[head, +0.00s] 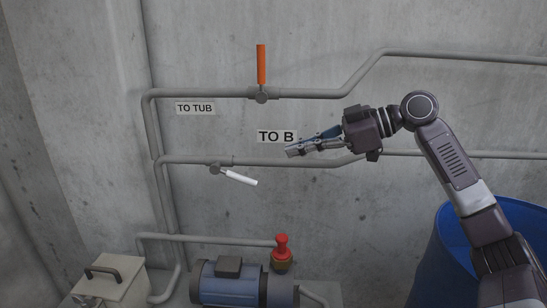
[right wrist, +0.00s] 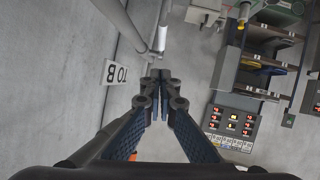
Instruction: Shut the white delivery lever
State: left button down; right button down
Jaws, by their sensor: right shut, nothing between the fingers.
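The white delivery lever (head: 239,177) is on a valve on the lower wall pipe, left of centre in the head view. It slants down to the right from its pivot, at an angle to the pipe. In the right wrist view a white rod beyond the fingertips looks like this lever (right wrist: 161,38). My right gripper (head: 291,151) is shut and empty, in front of the wall, up and to the right of the lever's free end. They look apart. My left gripper is not in view.
An orange lever (head: 261,64) stands upright on the upper pipe (head: 205,93). The lower pipe (head: 300,162) runs behind my right gripper. Below are a blue motor (head: 228,289), a red-capped fitting (head: 281,246), a grey box (head: 108,284) and a blue barrel (head: 445,262).

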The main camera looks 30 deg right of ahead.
jog(key=p, duration=0.4)
send_near(241, 176)
notch_tip(241, 176, up, 2)
jog(key=w+a, duration=0.2)
jog(key=a, duration=0.1)
jog(key=f, duration=0.1)
jog(key=w+f+p, duration=0.1)
jog(key=f, duration=0.1)
jog(key=shift+w+a, duration=0.3)
jog(key=shift+a, duration=0.05)
jog(key=shift+w+f+p, duration=0.15)
jog(key=shift+f+p, duration=0.2)
jog(key=shift+f, duration=0.2)
jog(key=shift+w+f, duration=0.1)
